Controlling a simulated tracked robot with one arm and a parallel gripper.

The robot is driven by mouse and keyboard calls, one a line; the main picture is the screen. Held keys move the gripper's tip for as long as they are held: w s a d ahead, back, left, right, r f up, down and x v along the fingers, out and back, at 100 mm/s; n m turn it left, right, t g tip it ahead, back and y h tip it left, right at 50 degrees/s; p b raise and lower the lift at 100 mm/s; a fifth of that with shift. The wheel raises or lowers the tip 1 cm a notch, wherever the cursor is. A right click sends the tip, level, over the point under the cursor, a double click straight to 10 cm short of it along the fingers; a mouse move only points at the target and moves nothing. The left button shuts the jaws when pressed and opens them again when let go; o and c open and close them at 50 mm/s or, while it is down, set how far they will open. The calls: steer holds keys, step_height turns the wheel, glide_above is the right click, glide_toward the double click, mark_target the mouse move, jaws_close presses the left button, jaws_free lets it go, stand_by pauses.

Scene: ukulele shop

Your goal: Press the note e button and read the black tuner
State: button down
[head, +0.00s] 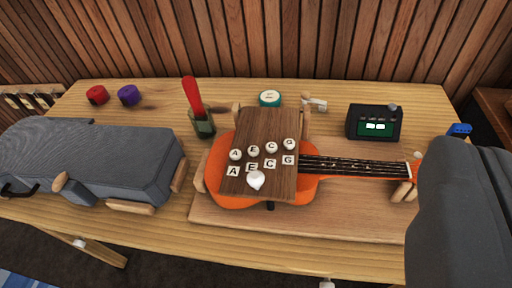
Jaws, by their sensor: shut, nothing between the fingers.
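An orange ukulele (330,177) lies on a wooden board, its neck pointing right. A dark wooden panel (268,124) lies over its body and bears a row of round white buttons. The E button (254,150) is second from the left, with its E label (251,168) in front. Whether it is pressed in cannot be told. The black tuner (374,122) stands at the back right. Its green screen shows two small white marks, too small to read. My gripper is not in view.
A grey case (100,162) lies left. A large grey shape (465,215) fills the right foreground. A green holder with a red-handled item (198,115) stands beside the panel. Red (97,95) and purple (129,95) round items sit back left.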

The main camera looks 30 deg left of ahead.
steer(key=w+a+n+g+p, duration=0.1)
steer(key=w+a+p, duration=0.3)
steer(key=w+p, duration=0.25)
steer(key=n+g+p, duration=0.5)
steer(key=n+p, duration=0.2)
steer(key=p, duration=1)
glide_above(251, 155)
step_height(251, 155, down, 18)
steer(key=shift+r, duration=0.1)
steer(key=shift+f+b, duration=1.45)
steer(key=shift+f, duration=2.95)
steer(key=shift+f, duration=0.1)
steer(key=shift+f, duration=0.25)
